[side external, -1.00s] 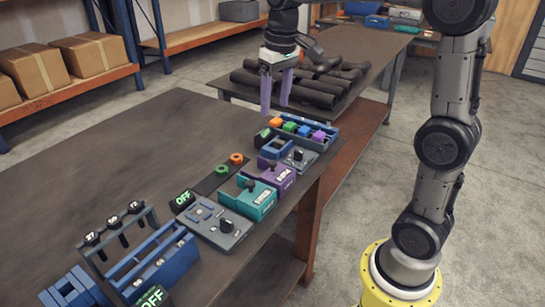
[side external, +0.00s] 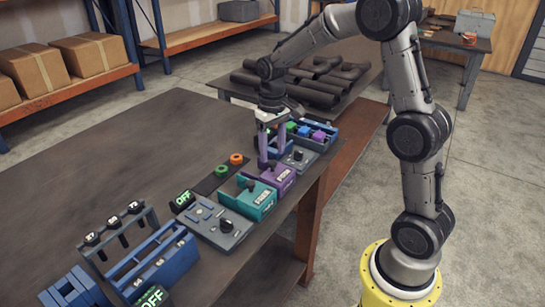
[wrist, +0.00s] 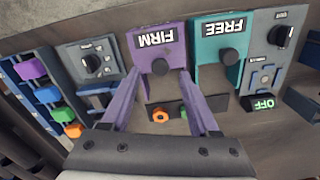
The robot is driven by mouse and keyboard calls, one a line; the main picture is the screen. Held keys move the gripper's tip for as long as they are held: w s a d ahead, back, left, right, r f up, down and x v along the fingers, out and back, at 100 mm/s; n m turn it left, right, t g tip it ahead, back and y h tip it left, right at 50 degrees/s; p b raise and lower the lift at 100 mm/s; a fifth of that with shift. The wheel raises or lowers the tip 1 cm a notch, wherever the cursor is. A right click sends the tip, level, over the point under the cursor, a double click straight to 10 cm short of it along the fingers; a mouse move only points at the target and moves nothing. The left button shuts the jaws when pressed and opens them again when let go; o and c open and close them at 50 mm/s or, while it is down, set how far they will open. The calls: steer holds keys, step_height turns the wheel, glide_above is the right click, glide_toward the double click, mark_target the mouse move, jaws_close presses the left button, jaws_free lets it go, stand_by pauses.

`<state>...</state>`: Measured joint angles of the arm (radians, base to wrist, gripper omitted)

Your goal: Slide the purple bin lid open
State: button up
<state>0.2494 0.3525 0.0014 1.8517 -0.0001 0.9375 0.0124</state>
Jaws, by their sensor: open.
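The purple bin (side external: 282,180) stands near the right edge of the workbench. In the wrist view, my gripper (wrist: 159,73) has one fingertip on each side of the knob. Contact and exact height cannot be told. The lid looks shut.
A teal bin (side external: 257,203) labelled FREE, with its own knob, stands close beside the purple one. A grey dial box (side external: 299,158) is on the other side, with a blue tray of coloured blocks (side external: 325,133) beyond. Orange and green rings (side external: 236,159) lie nearby.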

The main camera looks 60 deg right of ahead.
mark_target(278, 169)
steer(key=shift+f, duration=1.45)
jaws_close()
stand_by(0.4)
